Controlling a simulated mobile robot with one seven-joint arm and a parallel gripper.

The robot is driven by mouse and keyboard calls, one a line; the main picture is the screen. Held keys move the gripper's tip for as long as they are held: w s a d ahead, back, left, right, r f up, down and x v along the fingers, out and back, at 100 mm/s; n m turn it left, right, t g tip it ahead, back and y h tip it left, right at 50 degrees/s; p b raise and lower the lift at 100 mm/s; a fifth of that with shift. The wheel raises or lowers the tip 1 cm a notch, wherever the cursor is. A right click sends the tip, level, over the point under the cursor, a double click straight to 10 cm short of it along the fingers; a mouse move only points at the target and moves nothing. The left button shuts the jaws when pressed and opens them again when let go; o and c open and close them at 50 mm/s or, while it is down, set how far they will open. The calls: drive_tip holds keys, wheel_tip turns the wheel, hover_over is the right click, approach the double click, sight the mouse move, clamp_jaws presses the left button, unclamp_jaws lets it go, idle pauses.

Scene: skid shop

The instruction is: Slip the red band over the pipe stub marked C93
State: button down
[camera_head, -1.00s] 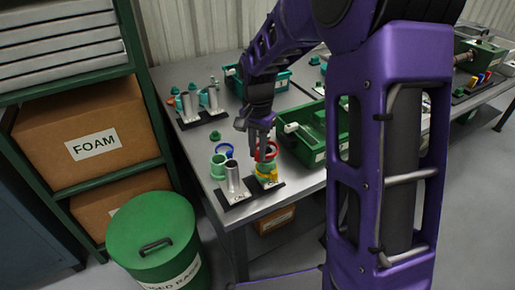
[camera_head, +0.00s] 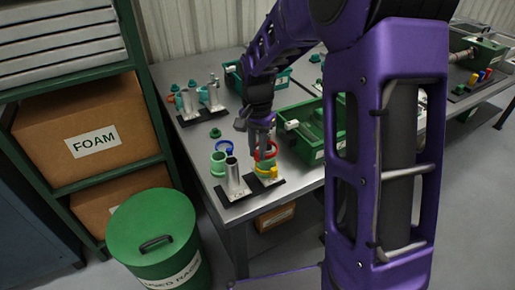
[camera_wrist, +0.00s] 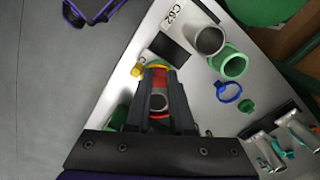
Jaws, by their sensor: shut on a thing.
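My gripper (camera_head: 262,150) points down over the near left bench corner, shut on the red band (camera_head: 270,152). In the wrist view, red shows between the fingers (camera_wrist: 160,80), with a round grey opening just inside; I cannot tell whether the band is around a stub or above it. A yellow ring (camera_head: 267,173) lies low by the black base (camera_head: 277,183) under my gripper. A bare metal pipe stub (camera_head: 234,178) stands upright to the left on another base. The label beside it (camera_wrist: 172,15) looks like C92. No label clearly reads C93; the stub under my gripper is mostly hidden.
Green cup (camera_head: 218,163) and blue ring (camera_head: 224,147) lie beside the left stub. More stubs (camera_head: 212,95) stand farther back. A green box (camera_head: 302,130) is close right of my gripper. A green bin (camera_head: 153,235) stands before the bench.

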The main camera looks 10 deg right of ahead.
sight(258, 161)
drive_tip(key=shift+f, duration=1.65)
idle(3.3)
drive_tip(key=shift+f, duration=0.25)
drive_tip(key=shift+f, duration=0.2)
drive_tip(key=shift+f, duration=0.3)
drive_tip(key=shift+f, duration=0.2)
idle(0.6)
drive_tip(key=shift+c, duration=1.5)
unclamp_jaws()
drive_tip(key=shift+r, duration=0.1)
